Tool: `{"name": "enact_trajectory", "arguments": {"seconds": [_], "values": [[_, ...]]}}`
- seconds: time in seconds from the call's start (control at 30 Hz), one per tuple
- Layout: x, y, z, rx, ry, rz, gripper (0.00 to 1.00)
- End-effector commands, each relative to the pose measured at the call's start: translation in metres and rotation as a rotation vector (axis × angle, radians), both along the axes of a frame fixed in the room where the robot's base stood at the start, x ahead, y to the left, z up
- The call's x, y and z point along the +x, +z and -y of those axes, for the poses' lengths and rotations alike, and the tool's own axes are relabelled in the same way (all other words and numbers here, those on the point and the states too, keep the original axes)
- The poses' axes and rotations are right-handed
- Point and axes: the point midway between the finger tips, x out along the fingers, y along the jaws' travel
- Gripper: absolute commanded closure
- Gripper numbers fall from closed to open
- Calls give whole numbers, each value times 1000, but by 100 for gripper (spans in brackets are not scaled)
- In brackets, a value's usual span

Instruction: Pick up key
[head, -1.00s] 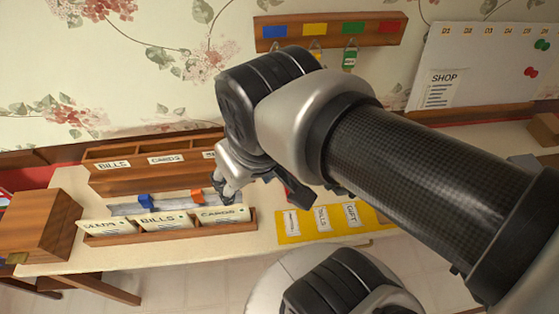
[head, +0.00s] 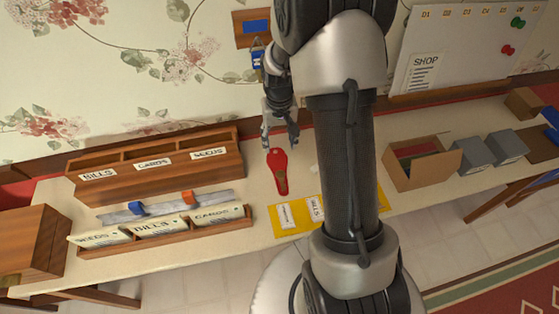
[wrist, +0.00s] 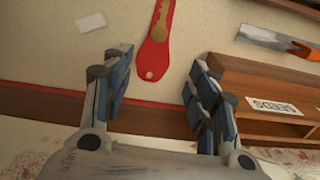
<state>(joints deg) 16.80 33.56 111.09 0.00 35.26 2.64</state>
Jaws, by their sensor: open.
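A brass key (head: 283,184) lies on a red, tapered holder (head: 278,162) on the table. In the wrist view the key (wrist: 162,22) is cut off by the top edge, with the rounded end of the red holder (wrist: 154,60) nearest my gripper. My gripper (head: 279,139) is open and empty, pointing down behind the red holder in the head view. In the wrist view my gripper's fingers (wrist: 158,78) stand either side of the holder's line, apart from it.
A wooden sorter (head: 160,182) and a letter tray (head: 165,242) stand left. A yellow mat (head: 290,232) lies in front of the key. A cardboard box (head: 425,175) is right. A wall rack (head: 246,40) holds a blue tag (head: 257,60).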

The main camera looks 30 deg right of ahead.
Motion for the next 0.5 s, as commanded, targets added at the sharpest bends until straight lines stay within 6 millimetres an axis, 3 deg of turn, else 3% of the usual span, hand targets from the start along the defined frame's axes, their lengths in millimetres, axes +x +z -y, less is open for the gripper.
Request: {"name": "enact_trajectory", "arguments": {"seconds": [0.5], "values": [[-1,-103,0,2,0,-5,47]]}}
